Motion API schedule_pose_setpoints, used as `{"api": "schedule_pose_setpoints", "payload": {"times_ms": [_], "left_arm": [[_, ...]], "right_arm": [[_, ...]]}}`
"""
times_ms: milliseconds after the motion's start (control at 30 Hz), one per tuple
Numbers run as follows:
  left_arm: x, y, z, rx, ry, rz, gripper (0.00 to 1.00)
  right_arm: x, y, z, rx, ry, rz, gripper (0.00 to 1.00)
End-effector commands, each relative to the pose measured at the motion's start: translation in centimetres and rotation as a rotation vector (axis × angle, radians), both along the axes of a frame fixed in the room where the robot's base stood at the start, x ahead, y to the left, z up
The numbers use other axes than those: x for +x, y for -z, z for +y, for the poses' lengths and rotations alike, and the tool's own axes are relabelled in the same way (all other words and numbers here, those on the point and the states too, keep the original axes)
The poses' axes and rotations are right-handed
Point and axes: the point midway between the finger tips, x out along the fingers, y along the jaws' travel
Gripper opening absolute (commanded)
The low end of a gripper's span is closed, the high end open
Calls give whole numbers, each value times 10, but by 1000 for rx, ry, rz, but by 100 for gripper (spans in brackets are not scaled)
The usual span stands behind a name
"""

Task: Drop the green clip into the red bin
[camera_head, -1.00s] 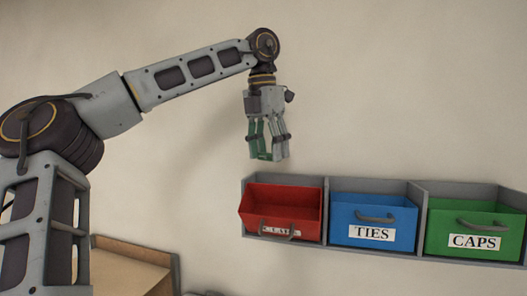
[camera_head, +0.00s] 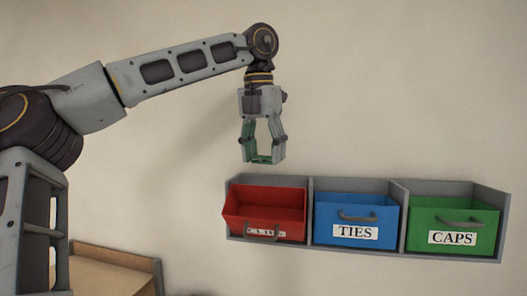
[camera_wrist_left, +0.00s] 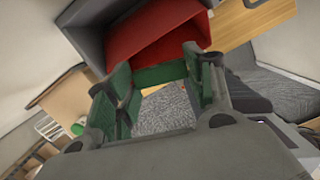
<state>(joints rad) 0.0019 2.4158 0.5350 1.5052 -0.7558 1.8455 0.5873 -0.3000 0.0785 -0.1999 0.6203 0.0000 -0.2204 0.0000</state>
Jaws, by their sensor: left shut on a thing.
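My left gripper (camera_head: 263,157) points down above the red bin (camera_head: 264,197), with a gap between its fingertips and the bin. It is shut on the green clip (camera_head: 261,159), a small green piece spanning the fingertips. The clip also shows in the left wrist view (camera_wrist_left: 160,74), between the two fingers. The red bin is tipped forward with its open top showing; its label is hard to read. In the left wrist view the red bin (camera_wrist_left: 150,40) lies just beyond the clip. My right gripper is in neither view.
A blue bin (camera_head: 375,211) labelled TIES and a green bin (camera_head: 478,220) labelled CAPS sit right of the red one in a grey wall rack (camera_head: 404,190). A wooden box-like piece (camera_head: 112,272) is at lower left. The wall above the rack is clear.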

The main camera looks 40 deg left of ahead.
Motion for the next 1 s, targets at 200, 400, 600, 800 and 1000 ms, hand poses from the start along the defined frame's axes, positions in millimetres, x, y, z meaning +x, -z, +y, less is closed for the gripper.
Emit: {"api": "schedule_pose_setpoints", "payload": {"times_ms": [200, 400, 600, 800, 1000], "left_arm": [[0, 0, 0, 0, 0, 0, 42], [0, 0, 0, 2, 0, 0, 42], [0, 8, 0, 1, 0, 0, 42], [0, 22, 0, 1, 2, 0, 42], [0, 36, 0, 1, 1, 1, 42]], "right_arm": [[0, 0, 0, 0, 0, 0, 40], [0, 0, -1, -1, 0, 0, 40], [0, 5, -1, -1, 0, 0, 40], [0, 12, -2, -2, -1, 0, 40], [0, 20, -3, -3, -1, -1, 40]]}}
